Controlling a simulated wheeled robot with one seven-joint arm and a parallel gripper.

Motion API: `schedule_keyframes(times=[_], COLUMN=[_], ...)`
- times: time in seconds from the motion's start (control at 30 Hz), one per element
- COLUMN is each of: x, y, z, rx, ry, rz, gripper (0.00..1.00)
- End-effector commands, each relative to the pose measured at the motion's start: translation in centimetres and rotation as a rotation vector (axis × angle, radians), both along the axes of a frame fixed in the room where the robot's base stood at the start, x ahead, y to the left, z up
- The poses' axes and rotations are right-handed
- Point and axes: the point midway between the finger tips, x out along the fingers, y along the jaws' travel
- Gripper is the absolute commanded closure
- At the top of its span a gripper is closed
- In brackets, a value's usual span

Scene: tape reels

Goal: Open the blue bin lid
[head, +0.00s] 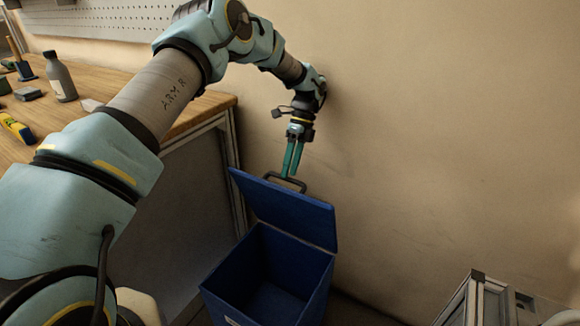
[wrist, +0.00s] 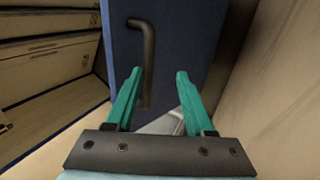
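The blue bin (head: 320,292) stands on the floor, and its inside shows from above. Its blue lid (head: 285,212) is raised steeply at the back of the bin. The lid's dark handle (head: 287,184) is at its upper edge. My gripper (head: 290,174) points down at the handle from above. In the wrist view the lid (wrist: 195,35) fills the upper middle, and the handle (wrist: 148,55) is close to the left finger. My gripper (wrist: 158,72) is open there, with a clear gap between the fingers. I cannot tell whether a finger touches the handle.
A wooden workbench (head: 215,103) is at the left, with a grey bottle (head: 61,78) and other small items on it. A plain wall (head: 430,130) is close behind the gripper and lid. A metal-framed unit (head: 475,298) stands at the lower right.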

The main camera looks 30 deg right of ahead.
Motion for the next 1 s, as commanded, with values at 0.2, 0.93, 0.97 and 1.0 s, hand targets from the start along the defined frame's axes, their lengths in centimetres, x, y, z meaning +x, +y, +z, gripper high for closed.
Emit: schedule_keyframes(times=[0.2,0.93,0.97,1.0], x=[0.0,-0.2,-0.2,-0.3], y=[0.2,0.4,0.4,0.4], z=[-2.3,8.2,8.4,8.7], rx=[-0.004,0.000,0.001,0.001], ry=[-0.001,0.000,0.001,0.001], rz=[0.000,-0.001,-0.001,-0.001], gripper=[0.44,0.53,0.53,0.53])
